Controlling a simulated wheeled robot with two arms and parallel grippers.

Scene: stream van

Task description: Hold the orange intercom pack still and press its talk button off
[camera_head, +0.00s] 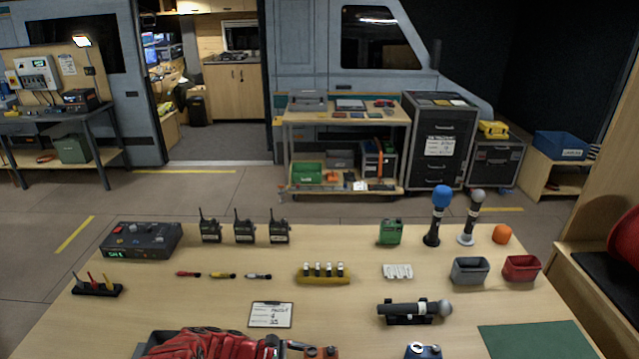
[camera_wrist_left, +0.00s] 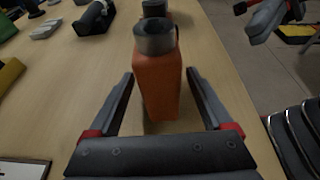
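An orange pack (camera_wrist_left: 158,85) with a dark grey top stands upright on the table in the left wrist view. In the head view only a bit of it (camera_head: 333,353) shows at the bottom edge. My left gripper (camera_wrist_left: 160,74) is open, with one finger on each side of the pack. Gaps seem to show between the fingers and the pack. The talk button cannot be made out. What seems to be my right gripper (camera_wrist_left: 266,18) shows in part at the top right of the left wrist view, away from the pack, its opening unclear.
A blue pack (camera_head: 422,351) stands to the right along the near edge. A microphone on a stand (camera_head: 412,310) lies beyond it. A label card (camera_head: 271,315) lies to the left. A yellow battery holder (camera_head: 323,278) and a green mat (camera_head: 536,342) are also on the table (camera_head: 215,298).

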